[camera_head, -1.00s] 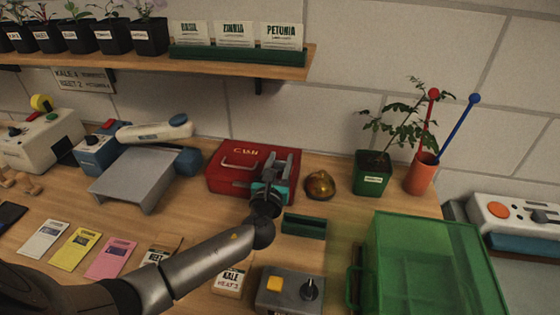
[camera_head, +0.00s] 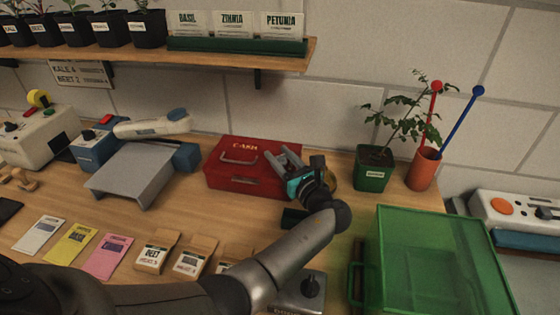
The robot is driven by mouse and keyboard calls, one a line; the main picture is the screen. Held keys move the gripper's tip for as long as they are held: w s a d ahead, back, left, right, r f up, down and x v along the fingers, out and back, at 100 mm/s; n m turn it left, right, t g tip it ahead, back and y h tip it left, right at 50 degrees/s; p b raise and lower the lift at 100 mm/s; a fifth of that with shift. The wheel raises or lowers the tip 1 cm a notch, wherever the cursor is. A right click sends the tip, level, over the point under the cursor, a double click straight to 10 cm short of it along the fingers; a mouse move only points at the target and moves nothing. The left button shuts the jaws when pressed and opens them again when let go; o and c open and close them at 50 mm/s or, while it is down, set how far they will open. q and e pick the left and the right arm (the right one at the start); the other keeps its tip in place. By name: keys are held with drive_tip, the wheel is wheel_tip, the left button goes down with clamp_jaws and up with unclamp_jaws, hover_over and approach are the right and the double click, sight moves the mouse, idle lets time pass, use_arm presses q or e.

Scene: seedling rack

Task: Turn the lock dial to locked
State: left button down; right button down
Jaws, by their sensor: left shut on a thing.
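The red cash box (camera_head: 226,174) stands at the back middle of the table, closed, with a handle and the word CASH on it. My left gripper (camera_head: 284,158) reaches to the right part of the cash box, its grey fingers pointing up and left. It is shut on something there. The lock dial is hidden by the fingers, so its setting cannot be read. My right gripper is not in view.
A grey control box with a black knob (camera_head: 311,286) sits at the front, partly behind my left arm. A green translucent crate (camera_head: 420,222) is at right. A potted plant (camera_head: 373,176) and an orange cup (camera_head: 423,172) stand behind it. Seed packets (camera_head: 152,254) lie at front left.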

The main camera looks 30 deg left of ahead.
sight(280, 156)
use_arm(q)
drive_tip(key=shift+n+g+y+b, duration=0.8)
drive_tip(key=shift+n+g+b, duration=0.25)
drive_tip(key=shift+g, duration=0.45)
drive_tip(key=shift+c, duration=2.2)
unclamp_jaws()
drive_tip(key=shift+r+p, duration=0.35)
drive_tip(key=shift+r, duration=0.2)
wheel_tip(280, 156, up, 19)
drive_tip(key=p, duration=0.5)
